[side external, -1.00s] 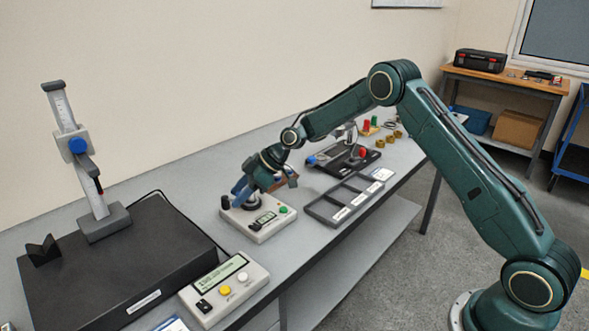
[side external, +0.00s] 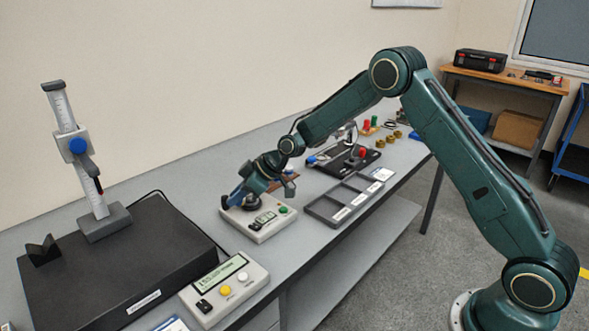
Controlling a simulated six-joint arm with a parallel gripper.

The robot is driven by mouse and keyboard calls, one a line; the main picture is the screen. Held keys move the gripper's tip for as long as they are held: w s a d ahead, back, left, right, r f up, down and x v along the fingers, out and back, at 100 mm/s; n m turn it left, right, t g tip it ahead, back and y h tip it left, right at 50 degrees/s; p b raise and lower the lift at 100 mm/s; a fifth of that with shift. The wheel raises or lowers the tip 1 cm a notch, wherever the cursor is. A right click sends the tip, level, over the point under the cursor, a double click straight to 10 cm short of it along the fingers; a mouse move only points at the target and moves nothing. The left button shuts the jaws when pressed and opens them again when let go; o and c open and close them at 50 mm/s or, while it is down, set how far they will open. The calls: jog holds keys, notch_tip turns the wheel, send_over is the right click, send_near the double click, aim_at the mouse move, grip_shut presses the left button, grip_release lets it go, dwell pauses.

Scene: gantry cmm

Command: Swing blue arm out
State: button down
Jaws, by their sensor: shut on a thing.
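The blue arm (side external: 237,196) shows as a short blue bar on the left side of a light grey instrument box (side external: 262,231). The box has a round dark seat, a small display and a green button. My gripper (side external: 247,187) is above the box, shut on the blue arm. The wrist and fingers hide much of the arm and its pivot, so its exact angle is hard to tell.
A height gauge (side external: 83,170) stands on a black plate (side external: 120,265) at left. A readout box (side external: 225,288) is in front. A divided grey tray (side external: 345,204) and a black device (side external: 345,160) lie to the right.

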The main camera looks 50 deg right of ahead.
jog(key=shift+a+m+t+h, duration=0.35)
jog(key=shift+a+m+h, duration=0.2)
jog(key=shift+m, duration=0.4)
jog(key=shift+a+m+t+h, duration=0.4)
jog(key=shift+m+h, duration=0.25)
jog(key=shift+m, duration=0.3)
jog(key=c, duration=1.3)
grip_release()
jog(key=shift+s+d+r, duration=0.1)
jog(key=shift+r, duration=0.05)
jog(key=shift+s+d+r, duration=0.15)
jog(key=shift+s+r, duration=0.2)
jog(key=shift+r, duration=0.05)
jog(key=v, duration=1.2)
jog(key=shift+s, duration=0.2)
jog(key=shift+r, duration=0.1)
